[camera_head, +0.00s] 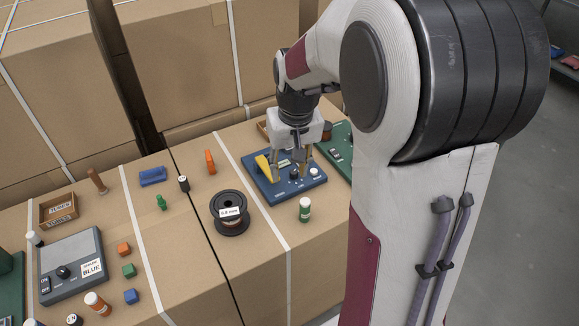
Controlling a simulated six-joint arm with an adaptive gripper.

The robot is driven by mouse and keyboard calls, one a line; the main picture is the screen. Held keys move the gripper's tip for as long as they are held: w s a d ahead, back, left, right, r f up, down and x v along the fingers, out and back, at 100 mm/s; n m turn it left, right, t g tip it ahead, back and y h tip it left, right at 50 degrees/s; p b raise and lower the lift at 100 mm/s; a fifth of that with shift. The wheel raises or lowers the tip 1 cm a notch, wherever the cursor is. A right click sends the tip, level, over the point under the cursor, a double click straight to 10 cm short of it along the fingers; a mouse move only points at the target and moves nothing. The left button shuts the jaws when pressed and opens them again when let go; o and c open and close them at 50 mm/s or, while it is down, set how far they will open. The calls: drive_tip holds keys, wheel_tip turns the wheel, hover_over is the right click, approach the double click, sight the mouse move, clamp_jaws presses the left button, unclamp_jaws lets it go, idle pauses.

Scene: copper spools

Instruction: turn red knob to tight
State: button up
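No clearly red knob shows in this view. My gripper (291,172) points down over a blue panel (258,175), with its fingers spread apart. A small dark knob (295,174) on that panel lies between or just behind the fingertips; I cannot tell whether they touch it. The panel also carries a yellow lever or wedge (263,167), a pale label and a white button (314,171). A grey panel (82,247) at the left has a black knob (63,272) and a label reading BLUE. No word "tight" is legible.
A green panel (340,155) is partly hidden behind my arm. Small blocks, bottles and a wooden tray (58,207) lie at the left on the cardboard boxes.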

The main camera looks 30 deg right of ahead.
drive_tip(key=w+a+f+m+t+h, duration=0.2)
drive_tip(key=w+t, duration=0.7)
drive_tip(key=w, duration=2.2)
drive_tip(key=d+f+m+g+h, duration=0.2)
drive_tip(key=d+f+m+h, duration=0.3)
drive_tip(key=d+m+h, duration=0.15)
drive_tip(key=s+f+m+g+h, duration=0.1)
drive_tip(key=s+f, duration=0.1)
drive_tip(key=s+f+m+g+h, duration=0.1)
drive_tip(key=s+f+g+h, duration=0.1)
drive_tip(key=s, duration=0.1)
drive_tip(key=s+d+f+m+g+h, duration=0.1)
drive_tip(key=s+g, duration=0.1)
drive_tip(key=shift+s+d+f+m+h, duration=0.1)
drive_tip(key=shift+s+f+m+h, duration=0.15)
drive_tip(key=shift+s+f, duration=0.25)
drive_tip(key=shift+s, duration=0.1)
drive_tip(key=shift+d, duration=0.15)
